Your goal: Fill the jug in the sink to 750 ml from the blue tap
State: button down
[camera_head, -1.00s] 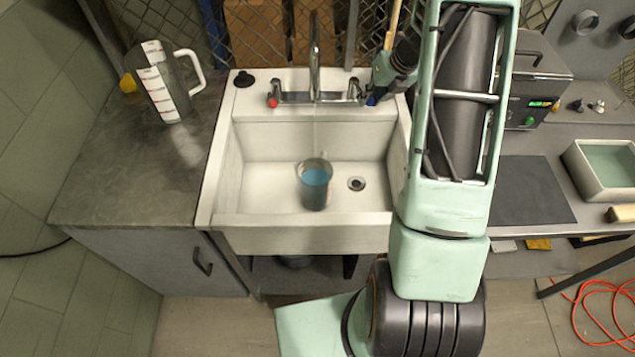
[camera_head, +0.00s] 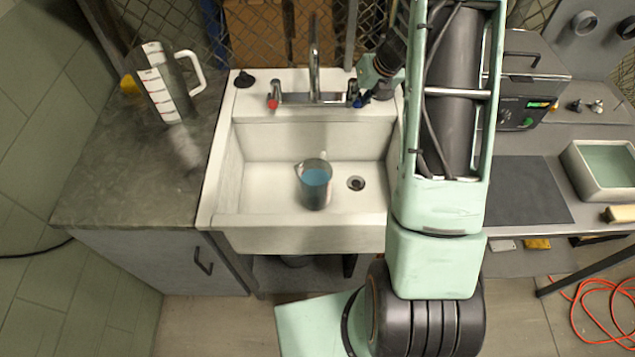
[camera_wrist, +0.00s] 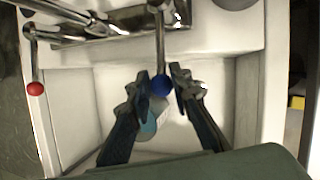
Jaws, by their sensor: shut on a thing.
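The clear jug (camera_head: 314,190) stands upright in the sink (camera_head: 255,190), under the spout (camera_head: 315,65), with blue-looking water in it. Its scale is too small to read. The blue tap (camera_head: 359,101) is at the right end of the mixer, and its blue knob (camera_wrist: 161,84) shows between my fingers in the wrist view. My gripper (camera_wrist: 160,76) is shut on the blue tap's handle. The jug also shows partly in the wrist view (camera_wrist: 148,128), behind my left finger. No stream shows under the spout now.
The red tap (camera_head: 272,101) is at the mixer's left end. A second measuring jug (camera_head: 158,85) stands on the left counter (camera_head: 130,165). A black plug (camera_head: 244,79) lies on the sink's back rim. My arm covers the sink's right edge.

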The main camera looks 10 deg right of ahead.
jog(key=shift+a, duration=0.45)
jog(key=c, duration=1.7)
grip_release()
jog(key=shift+d, duration=0.1)
jog(key=shift+s+d+r, duration=0.1)
jog(key=shift+r, duration=0.05)
jog(key=p+v, duration=0.1)
jog(key=v, duration=0.4)
jog(key=w+p+v, duration=0.1)
jog(key=p+v, duration=0.1)
jog(key=v, duration=0.4)
jog(key=w+a+r+p+v, duration=0.1)
jog(key=v, duration=0.5)
jog(key=shift+r, duration=0.1)
jog(key=shift+w, duration=0.1)
